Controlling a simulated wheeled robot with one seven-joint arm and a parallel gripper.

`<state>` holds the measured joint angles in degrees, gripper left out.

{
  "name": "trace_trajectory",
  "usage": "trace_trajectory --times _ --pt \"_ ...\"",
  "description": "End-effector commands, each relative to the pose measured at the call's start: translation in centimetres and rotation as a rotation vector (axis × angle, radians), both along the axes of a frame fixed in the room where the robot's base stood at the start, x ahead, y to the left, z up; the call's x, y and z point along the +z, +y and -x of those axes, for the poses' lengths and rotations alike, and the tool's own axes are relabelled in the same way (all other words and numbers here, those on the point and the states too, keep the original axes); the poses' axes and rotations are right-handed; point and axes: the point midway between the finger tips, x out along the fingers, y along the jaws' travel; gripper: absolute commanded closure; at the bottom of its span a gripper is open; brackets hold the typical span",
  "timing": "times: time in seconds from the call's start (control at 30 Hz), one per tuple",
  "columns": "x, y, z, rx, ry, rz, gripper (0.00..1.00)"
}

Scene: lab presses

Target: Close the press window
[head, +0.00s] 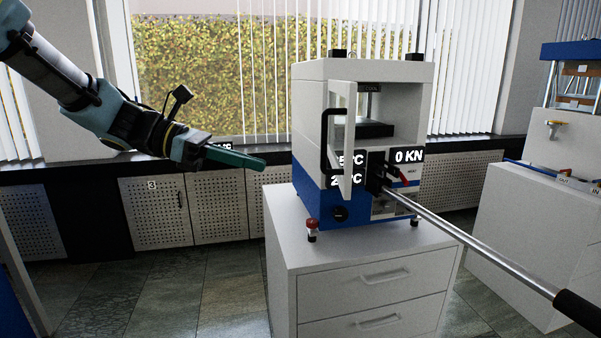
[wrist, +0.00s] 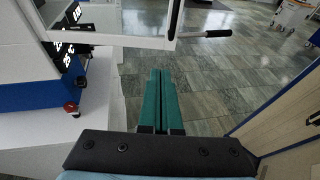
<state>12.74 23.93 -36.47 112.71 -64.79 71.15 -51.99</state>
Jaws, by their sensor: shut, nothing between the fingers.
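The press (head: 307,110) is a white and blue machine standing on a white cabinet. Its window (head: 346,187) is a white-framed panel that stands open, swung out towards the viewer, with the chamber visible beside it. A black handle (head: 325,140) is on the window. My gripper (head: 262,164) is left of the press, apart from the window and handle. Its long green fingers (wrist: 160,74) are together, shut and empty. In the wrist view the window (wrist: 125,42) crosses the top, beyond the fingertips, with its black handle (wrist: 175,18) at its right end.
A long metal lever (head: 470,240) with a black grip sticks out from the press front towards the lower right. A red knob (head: 311,224) is at the press's lower left corner. The cabinet (head: 330,262) stands below. Open floor (head: 200,290) lies left of the cabinet.

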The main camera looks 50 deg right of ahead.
Motion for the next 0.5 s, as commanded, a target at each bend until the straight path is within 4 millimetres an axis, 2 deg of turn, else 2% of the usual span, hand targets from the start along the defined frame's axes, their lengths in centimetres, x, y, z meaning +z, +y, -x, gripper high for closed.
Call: trace_trajectory --times 0.5 --pt "-2.8 -6.0 7.1 -0.005 -0.003 -0.003 1.0"
